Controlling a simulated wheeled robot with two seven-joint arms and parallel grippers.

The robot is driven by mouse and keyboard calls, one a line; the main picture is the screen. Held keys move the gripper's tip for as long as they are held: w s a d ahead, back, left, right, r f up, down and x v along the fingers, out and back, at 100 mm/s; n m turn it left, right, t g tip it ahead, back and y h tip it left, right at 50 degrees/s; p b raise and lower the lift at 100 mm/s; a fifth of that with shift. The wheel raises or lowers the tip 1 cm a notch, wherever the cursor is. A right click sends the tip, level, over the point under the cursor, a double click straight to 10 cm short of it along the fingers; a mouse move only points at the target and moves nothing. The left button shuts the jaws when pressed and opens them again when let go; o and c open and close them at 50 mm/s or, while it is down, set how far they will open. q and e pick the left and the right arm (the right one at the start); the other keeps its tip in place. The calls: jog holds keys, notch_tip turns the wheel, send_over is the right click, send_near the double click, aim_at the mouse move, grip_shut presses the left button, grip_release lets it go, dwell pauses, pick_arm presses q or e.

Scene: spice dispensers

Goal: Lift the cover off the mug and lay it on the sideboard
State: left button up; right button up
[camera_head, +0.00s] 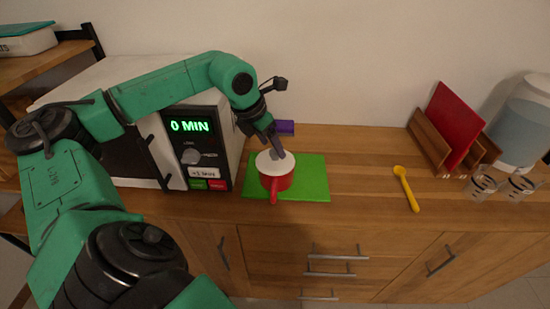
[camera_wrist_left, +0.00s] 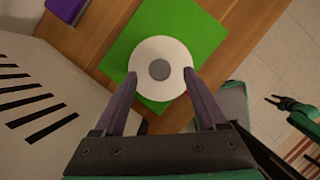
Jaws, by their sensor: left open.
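The red mug (camera_head: 276,183) stands upright on a green mat (camera_head: 314,180) on the wooden sideboard (camera_head: 350,165). Its white round cover (camera_head: 265,164) lies on top. In the left wrist view the cover (camera_wrist_left: 147,51) shows a grey knob (camera_wrist_left: 159,69) and hides nearly all of the mug. My left gripper (camera_head: 276,153) is open just above the cover. In the left wrist view its fingers (camera_wrist_left: 159,77) reach to either side of the knob, with nothing held. My right gripper (camera_wrist_left: 276,102) shows small at the right of that view, away from the mug; its jaw state is unclear.
A microwave (camera_head: 190,126) reading "0 MIN" stands left of the mat. A purple object (camera_head: 286,127) lies behind the mat. A yellow spoon (camera_head: 405,188), a wooden rack with a red board (camera_head: 455,122), glasses (camera_head: 480,184) and a dispenser (camera_head: 525,125) are to the right. Bare sideboard lies between mat and spoon.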

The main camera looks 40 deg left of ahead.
pick_arm(q)
jog(key=shift+w+d+f, duration=0.1)
jog(key=shift+w+f, duration=0.25)
jog(key=shift+f, duration=0.3)
jog(key=shift+w+f, duration=0.2)
jog(key=shift+f, duration=0.25)
grip_shut()
pick_arm(e)
jog(key=shift+w+r, duration=0.2)
jog(key=shift+r, duration=0.1)
pick_arm(q)
jog(key=shift+r, duration=0.15)
